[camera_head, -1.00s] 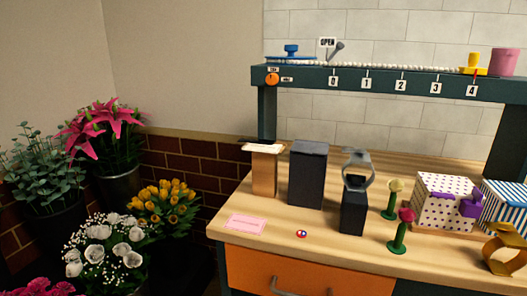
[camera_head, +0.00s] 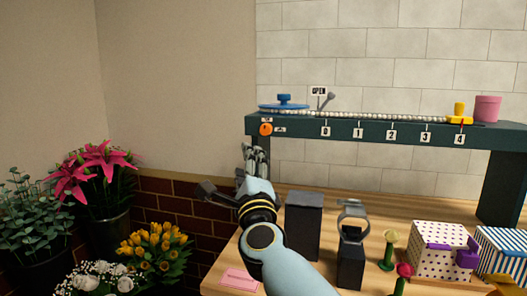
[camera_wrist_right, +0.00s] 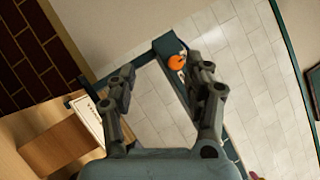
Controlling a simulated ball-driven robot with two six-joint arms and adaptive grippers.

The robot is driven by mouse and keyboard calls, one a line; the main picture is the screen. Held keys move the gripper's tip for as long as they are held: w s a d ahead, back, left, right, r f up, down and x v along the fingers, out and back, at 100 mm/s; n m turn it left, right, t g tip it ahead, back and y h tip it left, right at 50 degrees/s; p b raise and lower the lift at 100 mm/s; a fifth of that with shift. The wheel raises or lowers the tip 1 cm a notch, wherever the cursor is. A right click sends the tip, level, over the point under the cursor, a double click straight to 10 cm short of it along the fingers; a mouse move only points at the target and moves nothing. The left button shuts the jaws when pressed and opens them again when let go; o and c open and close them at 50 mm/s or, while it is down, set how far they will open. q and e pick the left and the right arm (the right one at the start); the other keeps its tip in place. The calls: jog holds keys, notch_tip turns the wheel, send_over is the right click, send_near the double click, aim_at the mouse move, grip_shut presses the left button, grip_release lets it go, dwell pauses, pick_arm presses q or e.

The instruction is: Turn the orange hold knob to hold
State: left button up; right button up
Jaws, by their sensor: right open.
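The orange hold knob (camera_head: 265,129) sits on the left end of the dark shelf beam (camera_head: 390,130), with small labels beside it. In the right wrist view the knob (camera_wrist_right: 176,62) shows beyond and between the two fingers. My right gripper (camera_head: 255,152) is just below the knob in the head view, pointing up toward it. In the right wrist view the right gripper (camera_wrist_right: 162,72) is open and empty, apart from the knob. My left gripper is not in view.
A blue spool (camera_head: 284,103), an OPEN sign (camera_head: 318,91) and a bead string (camera_head: 390,116) are on the beam. Black stands (camera_head: 304,222) and boxes (camera_head: 437,252) stand on the bench below. A wooden block (camera_wrist_right: 55,145) is close by in the wrist view. Flowers (camera_head: 153,248) stand left.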

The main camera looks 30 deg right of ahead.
aim_at(265, 132)
jog(key=w+d+r+m+g+h, duration=0.1)
jog(key=w+d+m, duration=0.1)
jog(key=d, duration=0.1)
jog(key=w+d+r+m+g+h+p, duration=0.1)
jog(key=w+d+r+m+h, duration=0.1)
jog(key=w+d, duration=0.1)
jog(key=w+d+r+m+g+h, duration=0.1)
jog(key=w+d+m, duration=0.2)
jog(key=d, duration=0.1)
jog(key=shift+w+d+r+h, duration=0.15)
jog(key=shift+d+h, duration=0.05)
jog(key=shift+h, duration=0.1)
jog(key=shift+c, duration=0.2)
grip_shut()
